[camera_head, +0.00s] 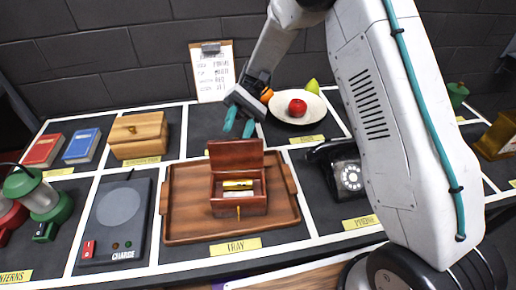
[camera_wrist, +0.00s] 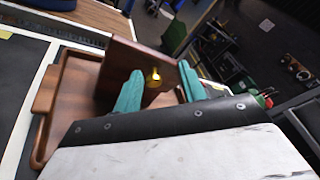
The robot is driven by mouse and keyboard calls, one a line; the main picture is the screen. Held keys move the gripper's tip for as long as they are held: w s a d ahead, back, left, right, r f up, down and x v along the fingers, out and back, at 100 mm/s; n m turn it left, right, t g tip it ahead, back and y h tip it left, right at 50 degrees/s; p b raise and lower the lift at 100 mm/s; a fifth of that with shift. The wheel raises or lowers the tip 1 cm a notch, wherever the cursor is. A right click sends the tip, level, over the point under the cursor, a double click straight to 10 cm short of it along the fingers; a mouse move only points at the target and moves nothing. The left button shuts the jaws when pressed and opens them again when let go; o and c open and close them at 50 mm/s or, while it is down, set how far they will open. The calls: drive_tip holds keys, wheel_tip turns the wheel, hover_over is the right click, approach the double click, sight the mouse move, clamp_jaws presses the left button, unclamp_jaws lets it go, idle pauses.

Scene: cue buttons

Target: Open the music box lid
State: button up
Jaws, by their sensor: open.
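The music box (camera_head: 239,206) is a small reddish-brown wooden box standing on the tray (camera_head: 182,222). Its lid (camera_head: 236,154) stands raised at the back, and a brass cylinder (camera_head: 238,185) shows inside. My gripper (camera_head: 239,126) is open and empty, just above and behind the raised lid, with teal fingers. In the wrist view my gripper's fingers (camera_wrist: 160,92) are spread in front of the upright lid (camera_wrist: 128,62). A yellow brass part (camera_wrist: 155,75) shows between them. I cannot tell whether the fingers touch the lid.
A plate (camera_head: 310,115) with a red apple (camera_head: 297,108) and other fruit is behind right. A black telephone (camera_head: 348,176) stands right of the tray. A charger pad (camera_head: 117,212), a wooden box (camera_head: 138,134), books (camera_head: 82,146) and a green lantern (camera_head: 47,200) are left. A clipboard (camera_head: 211,72) leans on the wall.

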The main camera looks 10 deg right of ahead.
drive_tip(key=s+d+r, duration=0.1)
drive_tip(key=s+d, duration=0.1)
drive_tip(key=s, duration=0.5)
drive_tip(key=s+d+r, duration=0.2)
drive_tip(key=s, duration=0.6)
drive_tip(key=shift+s+r, duration=0.2)
drive_tip(key=shift+s, duration=0.05)
